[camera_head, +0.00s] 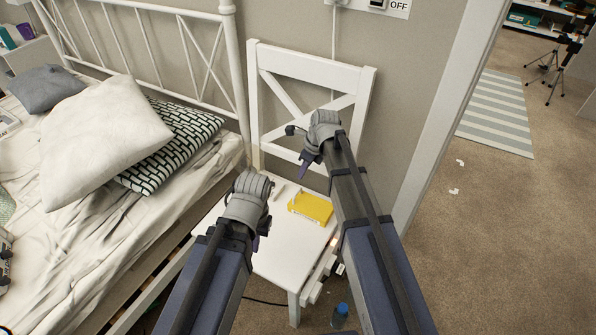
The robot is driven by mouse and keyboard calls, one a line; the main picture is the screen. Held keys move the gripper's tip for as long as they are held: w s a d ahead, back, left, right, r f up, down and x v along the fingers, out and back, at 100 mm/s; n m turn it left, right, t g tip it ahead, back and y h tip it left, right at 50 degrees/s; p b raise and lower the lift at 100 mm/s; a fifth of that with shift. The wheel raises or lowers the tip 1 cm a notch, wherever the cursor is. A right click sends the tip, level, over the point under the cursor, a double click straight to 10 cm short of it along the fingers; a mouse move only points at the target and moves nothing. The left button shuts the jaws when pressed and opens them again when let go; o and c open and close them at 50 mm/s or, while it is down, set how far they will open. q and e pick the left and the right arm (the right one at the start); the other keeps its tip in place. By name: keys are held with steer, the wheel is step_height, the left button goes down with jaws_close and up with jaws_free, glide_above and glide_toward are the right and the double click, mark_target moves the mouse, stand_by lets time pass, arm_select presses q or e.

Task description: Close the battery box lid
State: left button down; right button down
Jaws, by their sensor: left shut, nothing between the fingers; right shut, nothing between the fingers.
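The yellow battery box (313,207) lies on the white chair's seat, right of the seat's middle. A pale strip shows along its left and front edge. It is too small to tell how far its lid stands open. My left gripper (262,232) is over the seat, to the left of the box and apart from it in the picture. My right gripper (302,168) is above and behind the box in the picture, in front of the chair back, with its fingers pointing down. Both grippers are shut and empty. My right forearm passes close to the box's right side in the picture.
The white chair (272,258) stands against the wall, its slatted back behind the box. A bed (150,215) with pillows is close on the left. A blue bottle (340,314) stands on the floor by the chair. A door frame (440,110) and open carpet lie right.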

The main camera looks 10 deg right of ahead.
steer(key=w+p+v, duration=0.1)
steer(key=p+v, duration=0.5)
steer(key=v, duration=0.1)
steer(key=shift+s+r, duration=0.35)
steer(key=shift+r, duration=0.05)
steer(key=shift+s+a, duration=0.1)
steer(key=shift+a, duration=0.1)
steer(key=s+a+n+g+h, duration=0.1)
steer(key=s+a+n+h, duration=0.1)
steer(key=s+n, duration=1.15)
steer(key=s+a+n+g+h, duration=0.1)
steer(key=s+a+n+h, duration=0.15)
steer(key=s+n, duration=1.05)
steer(key=w+r+n+p, duration=0.1)
steer(key=r+p, duration=0.7)
steer(key=p, duration=0.1)
steer(key=w+r+n+p, duration=0.1)
steer(key=w+r+p, duration=0.1)
steer(key=r+p, duration=0.7)
steer(key=shift+w+a, duration=0.25)
steer(key=shift+w, duration=0.05)
steer(key=shift+n+y, duration=0.25)
